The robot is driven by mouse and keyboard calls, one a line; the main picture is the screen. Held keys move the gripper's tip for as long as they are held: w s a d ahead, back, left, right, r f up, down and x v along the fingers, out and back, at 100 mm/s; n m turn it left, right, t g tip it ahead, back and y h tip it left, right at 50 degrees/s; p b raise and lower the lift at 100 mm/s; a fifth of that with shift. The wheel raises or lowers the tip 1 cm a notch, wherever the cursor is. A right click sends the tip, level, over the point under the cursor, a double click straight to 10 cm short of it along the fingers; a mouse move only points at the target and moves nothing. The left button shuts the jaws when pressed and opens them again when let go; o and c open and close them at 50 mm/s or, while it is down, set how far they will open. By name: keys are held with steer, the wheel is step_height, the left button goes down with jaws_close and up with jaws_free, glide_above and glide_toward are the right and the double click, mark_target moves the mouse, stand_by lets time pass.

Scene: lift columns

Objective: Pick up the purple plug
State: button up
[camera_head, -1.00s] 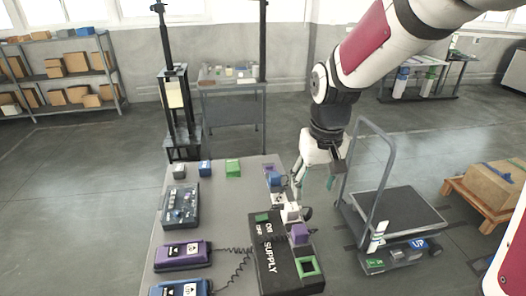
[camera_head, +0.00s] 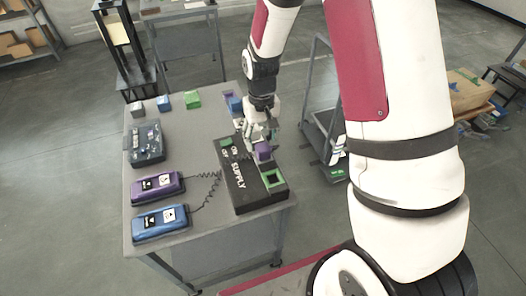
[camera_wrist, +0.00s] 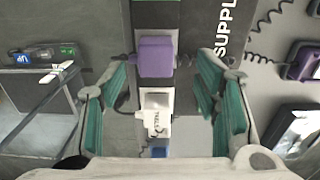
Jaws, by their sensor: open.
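The purple plug (camera_head: 263,152) is a small purple block on the right side of the black supply box (camera_head: 237,178), just in front of my gripper. In the wrist view the purple plug (camera_wrist: 155,57) lies ahead, roughly centred between the spread fingers. My gripper (camera_head: 257,133) is open above the right edge of the table. In the wrist view, my gripper (camera_wrist: 164,82) has nothing between its green-padded fingers that it touches. A white plug (camera_wrist: 158,112) with lettering sits behind the purple one, nearer my palm, with a blue block (camera_wrist: 159,152) beyond it.
A green-framed socket (camera_head: 275,178) is at the box's near right corner. Purple (camera_head: 157,186) and blue (camera_head: 160,222) handheld units with coiled cords lie left. Grey, blue and green blocks (camera_head: 193,99) line the far table edge. A cart (camera_head: 325,130) stands right.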

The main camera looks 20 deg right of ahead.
mark_target(263, 147)
steer(key=shift+w+d+f+p, duration=0.15)
steer(key=shift+f+p, duration=0.4)
steer(key=shift+f, duration=2.15)
steer(key=c, duration=1.2)
